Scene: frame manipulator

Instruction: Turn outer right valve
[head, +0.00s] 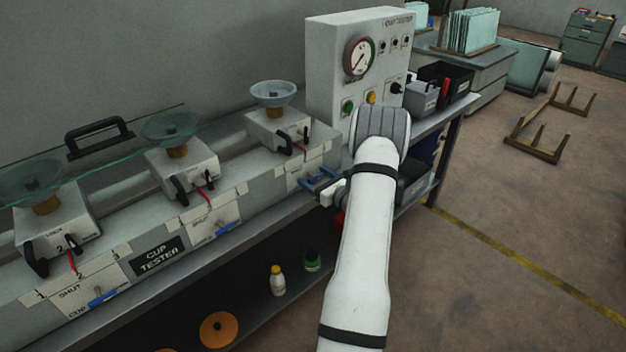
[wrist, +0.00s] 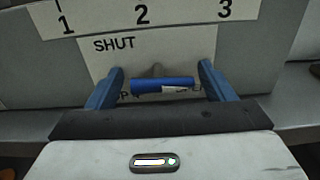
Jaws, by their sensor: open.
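The outer right valve has a blue, horizontal bar handle (wrist: 163,85) on a panel marked SHUT, below the numbers 1, 2 and 3. In the wrist view my gripper (wrist: 161,67) is open, with one blue finger to each side of the handle's ends. A gap shows on both sides, so nothing is gripped. In the head view my gripper (head: 318,180) is at the front of the right station of the cup tester (head: 285,135). There I cannot tell the handle apart from the blue fingers.
Two similar blue handles are on the middle (head: 228,229) and left (head: 102,298) stations. A glass plate (head: 100,148) lies over the left cups. A gauge box (head: 330,75) stands behind my arm. Small bottles (head: 277,280) are on the lower shelf. Open floor is at the right.

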